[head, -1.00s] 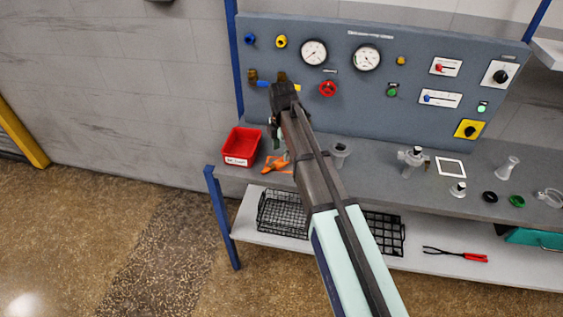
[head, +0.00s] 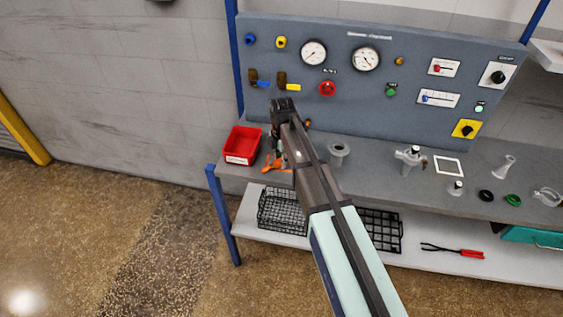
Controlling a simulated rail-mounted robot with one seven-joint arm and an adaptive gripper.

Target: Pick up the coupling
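I cannot tell for sure which part is the coupling. A grey flanged fitting (head: 340,150) stands on the bench just right of my arm. My gripper (head: 283,106) is over the back left of the bench, left of the flanged fitting. My arm covers part of the bench, and the fingertips are too small and dark to show whether they are open or shut. An orange item (head: 277,166) lies partly hidden beside my arm.
A red bin (head: 242,146) sits at the bench's left end. A panel (head: 390,75) with gauges, knobs and valves rises behind. Black and green rings (head: 513,200) and a clear funnel-like part (head: 506,166) lie to the right. Wire baskets (head: 283,210) and red-handled tongs (head: 455,250) are on the lower shelf.

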